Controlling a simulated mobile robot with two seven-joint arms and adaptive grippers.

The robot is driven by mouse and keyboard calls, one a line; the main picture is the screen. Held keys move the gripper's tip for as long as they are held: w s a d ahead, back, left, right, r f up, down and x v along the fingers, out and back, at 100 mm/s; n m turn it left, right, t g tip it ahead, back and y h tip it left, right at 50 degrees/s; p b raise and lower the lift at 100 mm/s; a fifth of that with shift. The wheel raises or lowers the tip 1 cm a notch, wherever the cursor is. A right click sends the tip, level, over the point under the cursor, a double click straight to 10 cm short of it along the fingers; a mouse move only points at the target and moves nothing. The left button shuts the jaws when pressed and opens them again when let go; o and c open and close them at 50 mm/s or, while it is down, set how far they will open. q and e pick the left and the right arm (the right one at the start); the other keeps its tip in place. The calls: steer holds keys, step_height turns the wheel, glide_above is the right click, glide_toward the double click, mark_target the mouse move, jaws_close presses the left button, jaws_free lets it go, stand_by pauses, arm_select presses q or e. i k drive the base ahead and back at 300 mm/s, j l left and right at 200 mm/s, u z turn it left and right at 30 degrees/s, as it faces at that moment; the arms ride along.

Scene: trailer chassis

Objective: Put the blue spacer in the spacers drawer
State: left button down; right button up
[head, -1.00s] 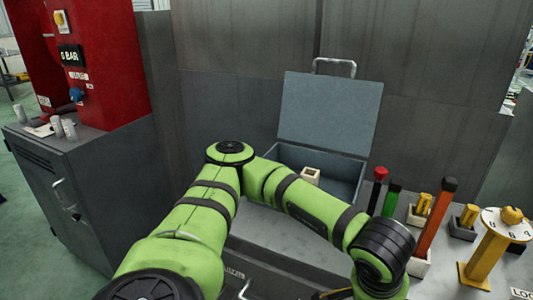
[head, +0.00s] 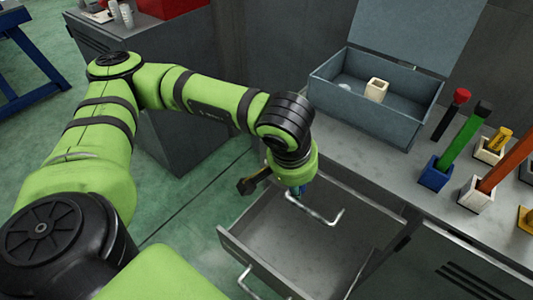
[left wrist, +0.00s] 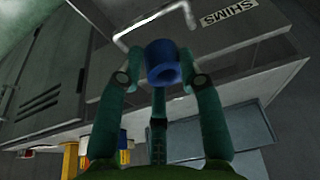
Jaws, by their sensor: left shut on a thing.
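The blue spacer (left wrist: 163,62) is a short hollow cylinder, held between the fingertips of my left gripper (left wrist: 162,75) in the left wrist view. In the head view, my left gripper (head: 297,190) points down above an open grey drawer (head: 262,262), and only a little blue shows at its tip. The spacer is close to a metal bar handle (head: 320,217). The visible drawer floor looks bare; its label is not readable. A SHIMS label (left wrist: 229,16) shows beside a handle in the left wrist view. My right gripper is not in view.
A blue-grey open box (head: 365,118) on the worktop holds a cream square part (head: 376,90) and a pale round piece. Coloured posts in blocks, including a green one (head: 460,145), stand to the right. Green floor is clear to the drawer's left.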

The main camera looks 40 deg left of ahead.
mark_target(294, 255)
steer(key=l+u, duration=0.25)
steer(key=u, duration=0.15)
steer(key=l+u, duration=0.25)
steer(key=u, duration=0.15)
steer(key=l+u, duration=0.25)
steer(key=u, duration=0.15)
steer(key=k+l, duration=0.2)
steer(key=l, duration=0.2)
steer(key=i, duration=0.5)
